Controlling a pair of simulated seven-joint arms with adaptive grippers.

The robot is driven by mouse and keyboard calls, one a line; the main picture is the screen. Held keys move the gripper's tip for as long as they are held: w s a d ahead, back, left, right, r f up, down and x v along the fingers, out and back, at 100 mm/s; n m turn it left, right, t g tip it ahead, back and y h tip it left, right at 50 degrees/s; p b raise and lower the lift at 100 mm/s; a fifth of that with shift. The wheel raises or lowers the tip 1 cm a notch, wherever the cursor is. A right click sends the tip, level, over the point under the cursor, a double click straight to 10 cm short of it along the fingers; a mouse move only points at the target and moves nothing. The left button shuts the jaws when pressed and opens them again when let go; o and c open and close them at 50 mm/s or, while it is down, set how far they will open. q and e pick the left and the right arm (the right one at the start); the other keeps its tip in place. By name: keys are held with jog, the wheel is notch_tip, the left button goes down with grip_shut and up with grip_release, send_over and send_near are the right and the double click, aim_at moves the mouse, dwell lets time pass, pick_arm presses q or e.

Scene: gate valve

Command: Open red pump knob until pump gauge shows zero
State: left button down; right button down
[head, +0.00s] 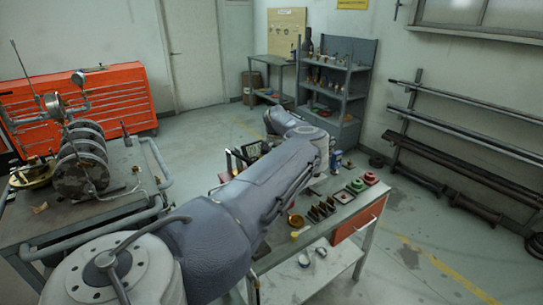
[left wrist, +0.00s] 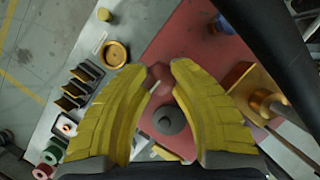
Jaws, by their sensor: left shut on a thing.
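In the left wrist view, the yellow fingers of my left gripper (left wrist: 159,76) are closed around a small dull-red knob (left wrist: 158,82) between their tips. Just below it, between the fingers, is a dark grey round part (left wrist: 170,118) over a red surface. In the head view my own arm hides this gripper and the knob. A round gauge (head: 78,79) stands on the metal apparatus at the left; its reading is too small to tell, and I cannot tell whether it is the pump gauge. My right gripper is not in view.
A workbench (head: 345,212) holds a round brass dish (head: 296,221), dark upright plates (head: 321,211) and red and green parts (head: 371,178). A brass part (left wrist: 264,102) lies close to the right finger in the wrist view. A cart (head: 115,210) carries the apparatus. Open floor lies at the right.

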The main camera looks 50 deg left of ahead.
pick_arm(q)
jog(key=shift+n, duration=0.6)
jog(key=shift+n+t, duration=0.3)
jog(key=c, duration=1)
grip_release()
jog(key=v, duration=1.2)
jog(key=shift+a, duration=0.25)
jog(key=shift+f, duration=0.1)
